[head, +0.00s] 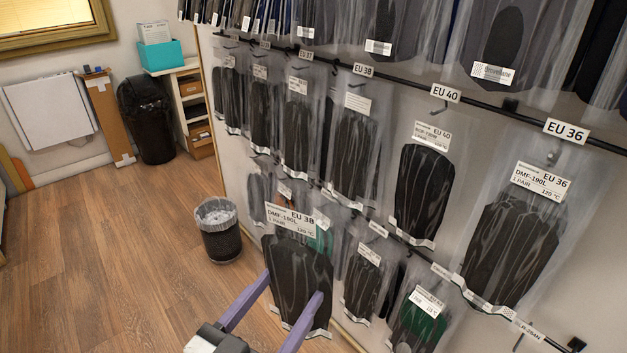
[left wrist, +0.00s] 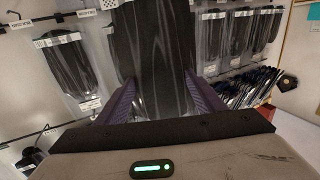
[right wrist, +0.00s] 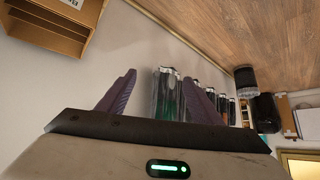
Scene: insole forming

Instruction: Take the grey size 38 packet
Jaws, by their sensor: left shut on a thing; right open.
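The grey size 38 packet (head: 297,262) is a clear bag with a dark grey pair inside and a white label reading EU 38, DMF-190L, 1 PAIR. My left gripper (head: 293,284) is shut on it, one purple finger at each side, and holds it in front of the lower row. In the left wrist view the packet (left wrist: 155,45) fills the space between the fingers. My right gripper (right wrist: 158,77) is open and does not show in the head view. Hanging packets (right wrist: 166,95) show beyond its fingers.
Packets hang on the wall rails, including EU 40 (head: 424,185) and EU 36 (head: 512,240). A green packet (head: 418,325) hangs low. A waste bin (head: 219,230), a black bin (head: 147,120) and a shelf (head: 190,100) stand at left. The wooden floor is clear at left.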

